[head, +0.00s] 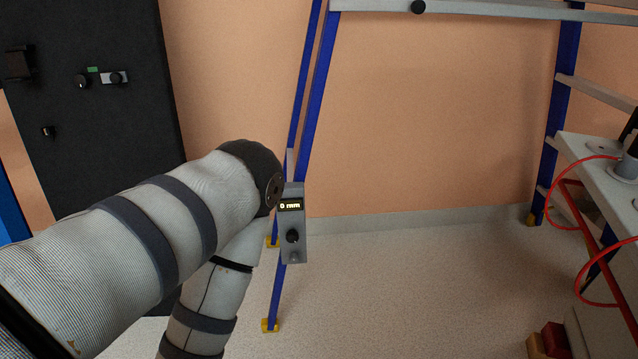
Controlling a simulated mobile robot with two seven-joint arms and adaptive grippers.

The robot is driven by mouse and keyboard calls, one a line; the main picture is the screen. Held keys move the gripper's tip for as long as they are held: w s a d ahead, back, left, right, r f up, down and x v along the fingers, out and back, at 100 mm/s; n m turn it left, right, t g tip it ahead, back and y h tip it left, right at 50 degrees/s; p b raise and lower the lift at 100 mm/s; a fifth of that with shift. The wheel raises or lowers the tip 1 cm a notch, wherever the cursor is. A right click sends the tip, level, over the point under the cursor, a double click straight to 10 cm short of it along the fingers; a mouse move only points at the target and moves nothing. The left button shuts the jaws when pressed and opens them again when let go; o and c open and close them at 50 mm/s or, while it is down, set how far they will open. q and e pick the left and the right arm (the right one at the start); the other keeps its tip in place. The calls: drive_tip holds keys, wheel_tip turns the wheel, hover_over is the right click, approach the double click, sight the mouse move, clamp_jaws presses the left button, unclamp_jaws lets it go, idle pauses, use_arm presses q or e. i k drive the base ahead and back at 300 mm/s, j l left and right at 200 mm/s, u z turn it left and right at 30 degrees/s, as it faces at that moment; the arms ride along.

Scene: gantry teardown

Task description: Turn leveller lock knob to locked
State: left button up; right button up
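A grey leveller box (295,251) is fixed to the blue gantry leg in the middle of the head view. Its lit display (290,205) reads "0 mm". A round black knob (292,236) sits below the display; I take it for the leveller lock knob. Its pointer direction is too small to read, so I cannot tell whether it is locked. My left arm comes in from the left, bends close beside the box and runs down out of the picture. Neither my left nor my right gripper is in view.
A dark cabinet (100,140) with small knobs stands at the left. A table (600,180) with red hoses is at the right. The middle floor is clear.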

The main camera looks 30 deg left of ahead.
sight(294, 257)
drive_tip(key=u, duration=1.05)
